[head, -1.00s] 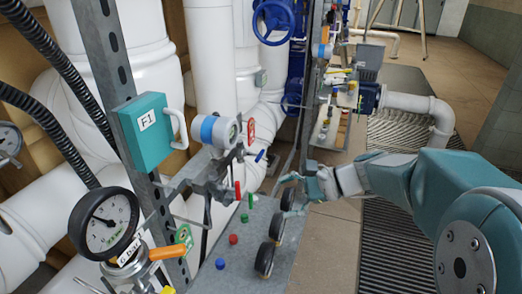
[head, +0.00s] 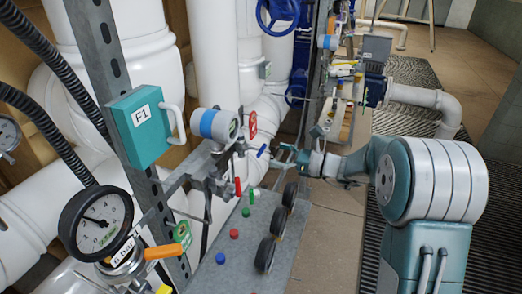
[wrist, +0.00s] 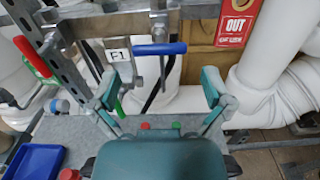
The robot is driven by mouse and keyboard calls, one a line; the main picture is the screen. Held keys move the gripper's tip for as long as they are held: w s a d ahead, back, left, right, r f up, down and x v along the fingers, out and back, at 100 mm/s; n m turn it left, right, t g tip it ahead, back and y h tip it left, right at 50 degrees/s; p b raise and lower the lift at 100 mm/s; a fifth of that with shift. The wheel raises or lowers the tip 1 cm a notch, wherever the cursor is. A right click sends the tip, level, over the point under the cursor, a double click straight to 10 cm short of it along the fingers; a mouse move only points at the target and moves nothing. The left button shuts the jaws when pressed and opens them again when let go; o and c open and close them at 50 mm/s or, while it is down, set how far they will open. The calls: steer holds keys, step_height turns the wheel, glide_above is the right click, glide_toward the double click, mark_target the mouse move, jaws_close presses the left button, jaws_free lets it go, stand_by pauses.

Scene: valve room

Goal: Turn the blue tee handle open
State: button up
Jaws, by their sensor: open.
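The blue tee handle (wrist: 160,48) is a horizontal blue bar on a metal stem, ahead of and above the fingers in the wrist view. In the head view the blue handle (head: 262,150) is small, at the end of the pipe fittings. My gripper (wrist: 162,88) is open and empty, with one teal finger on each side of the picture. The handle lies between the finger directions but beyond the tips, with a gap. In the head view my gripper (head: 283,158) is just right of the handle; its fingers are too small there to make out.
A red handle (wrist: 32,57) is at the left and a green one (wrist: 118,107) is below. A red sign (wrist: 238,20) and white pipes (wrist: 280,55) are at the right.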

mark_target(261, 148)
steer(key=x, duration=0.5)
steer(key=shift+d, duration=0.1)
steer(key=c, duration=0.9)
